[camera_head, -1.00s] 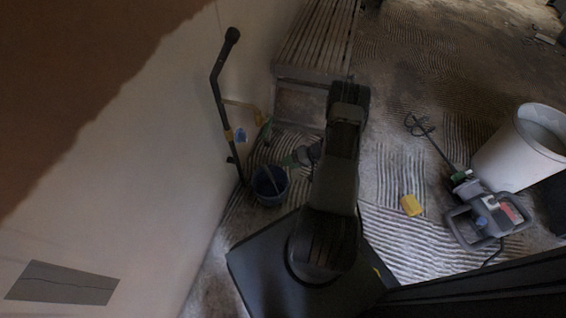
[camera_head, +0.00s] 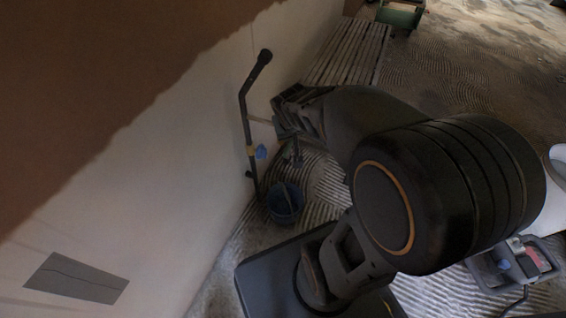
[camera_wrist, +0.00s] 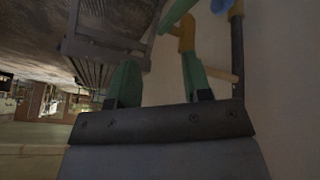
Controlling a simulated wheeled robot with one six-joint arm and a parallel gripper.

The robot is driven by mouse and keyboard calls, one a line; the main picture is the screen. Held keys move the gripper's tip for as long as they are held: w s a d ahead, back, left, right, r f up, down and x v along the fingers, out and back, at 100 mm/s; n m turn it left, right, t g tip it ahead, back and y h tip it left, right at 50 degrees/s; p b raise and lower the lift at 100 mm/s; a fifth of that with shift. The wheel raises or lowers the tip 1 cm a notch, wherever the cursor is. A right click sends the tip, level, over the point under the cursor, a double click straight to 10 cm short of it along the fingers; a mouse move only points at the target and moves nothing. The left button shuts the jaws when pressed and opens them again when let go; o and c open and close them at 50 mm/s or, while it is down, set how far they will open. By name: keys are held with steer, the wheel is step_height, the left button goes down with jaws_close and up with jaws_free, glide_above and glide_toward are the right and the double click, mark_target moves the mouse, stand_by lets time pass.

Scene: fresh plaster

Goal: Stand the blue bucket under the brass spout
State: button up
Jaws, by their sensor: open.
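The blue bucket (camera_head: 284,204) stands upright on the ridged floor close to the wall in the head view. A dark bar or handle crosses its mouth. The dark pipe (camera_head: 247,120) with a blue tap handle (camera_head: 261,152) is on the wall behind it. The bucket is not visible in the wrist view.
A slatted wooden platform (camera_head: 348,52) lies along the wall behind my gripper. A green object (camera_head: 400,14) is at the top. My arm covers much of the floor.

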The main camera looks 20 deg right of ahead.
steer(key=s+a+r+n+g+y, duration=0.1)
steer(key=s+a+g+y, duration=0.1)
steer(key=s+a, duration=0.5)
steer(key=s, duration=0.3)
steer(key=shift+a+r+n+y, duration=0.15)
steer(key=shift+a+n+y, duration=0.25)
steer(key=shift+r, duration=0.15)
